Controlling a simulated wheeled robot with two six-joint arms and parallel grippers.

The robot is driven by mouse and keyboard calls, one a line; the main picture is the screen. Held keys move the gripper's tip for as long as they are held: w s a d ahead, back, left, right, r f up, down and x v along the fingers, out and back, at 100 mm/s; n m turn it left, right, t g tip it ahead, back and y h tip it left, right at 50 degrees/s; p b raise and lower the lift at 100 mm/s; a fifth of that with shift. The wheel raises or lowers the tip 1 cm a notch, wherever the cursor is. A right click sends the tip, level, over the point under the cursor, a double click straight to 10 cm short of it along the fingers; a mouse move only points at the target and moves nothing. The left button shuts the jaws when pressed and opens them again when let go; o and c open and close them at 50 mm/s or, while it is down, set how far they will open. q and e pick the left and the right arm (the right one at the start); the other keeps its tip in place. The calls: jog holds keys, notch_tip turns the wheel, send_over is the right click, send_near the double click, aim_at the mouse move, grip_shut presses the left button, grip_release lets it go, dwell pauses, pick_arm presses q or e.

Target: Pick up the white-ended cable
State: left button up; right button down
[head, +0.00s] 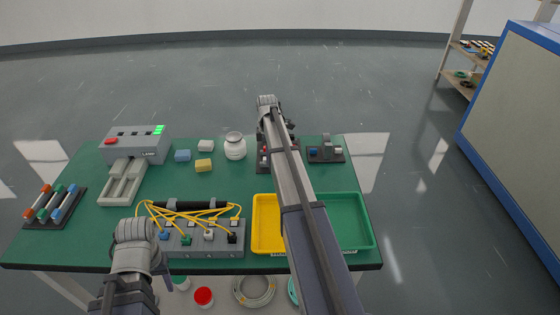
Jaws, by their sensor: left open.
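Several yellow cables (187,212) arch over a grey socket block (196,252) at the table's front. Their plug ends are blue, green, white and black. The white-ended cable's plug (209,236) stands at the block, between the green and black ends. My left gripper (164,270) is low at the block's left front, beside the blue end and apart from the white one. It is open, with its fingers mostly hidden by my wrist. My right arm reaches across the table; its gripper is hidden behind the arm.
A yellow tray (265,248) and a green tray (369,232) lie right of the block, partly behind my right arm. A grey machine (137,143), a white jar (235,146), small blocks and a rack (50,222) of colored cylinders stand on the green table (98,240).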

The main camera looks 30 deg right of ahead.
dwell(0.4)
notch_tip(320, 180, up, 10)
jog(key=p, duration=1)
